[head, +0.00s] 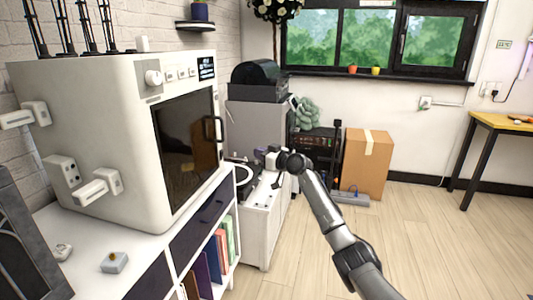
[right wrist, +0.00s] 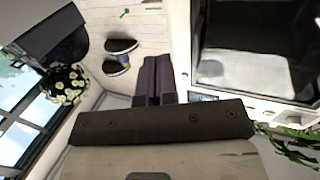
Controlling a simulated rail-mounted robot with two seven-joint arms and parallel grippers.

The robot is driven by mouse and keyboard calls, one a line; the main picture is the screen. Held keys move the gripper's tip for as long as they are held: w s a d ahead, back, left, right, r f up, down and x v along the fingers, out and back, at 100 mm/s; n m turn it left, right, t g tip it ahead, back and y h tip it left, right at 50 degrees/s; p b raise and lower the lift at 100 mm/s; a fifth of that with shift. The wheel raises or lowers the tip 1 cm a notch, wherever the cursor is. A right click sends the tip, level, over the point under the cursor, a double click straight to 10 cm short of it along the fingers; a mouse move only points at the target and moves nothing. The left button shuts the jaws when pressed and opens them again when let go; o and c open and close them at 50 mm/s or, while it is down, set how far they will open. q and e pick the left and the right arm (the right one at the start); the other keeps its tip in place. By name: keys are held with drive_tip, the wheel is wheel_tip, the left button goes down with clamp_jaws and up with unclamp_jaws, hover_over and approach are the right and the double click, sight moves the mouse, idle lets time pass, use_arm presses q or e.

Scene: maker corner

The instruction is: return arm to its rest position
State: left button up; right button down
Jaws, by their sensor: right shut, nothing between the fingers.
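My right arm (head: 325,212) reaches up from the lower right in the head view. My right gripper (head: 272,160) is in front of the low white cabinet and the grey unit behind it, small in this view. In the right wrist view the two dark fingers (right wrist: 156,64) lie side by side, shut with nothing between them. My left gripper is in neither view.
A large white machine (head: 100,120) with a dark door stands on the white shelf unit at left. A turntable (head: 241,172) sits near my right gripper. A cardboard box (head: 366,165) stands behind. The wooden floor (head: 440,240) at right is clear; a table (head: 500,123) stands beyond.

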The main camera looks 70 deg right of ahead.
drive_tip(key=shift+s+d, duration=0.15)
drive_tip(key=shift+s, duration=1)
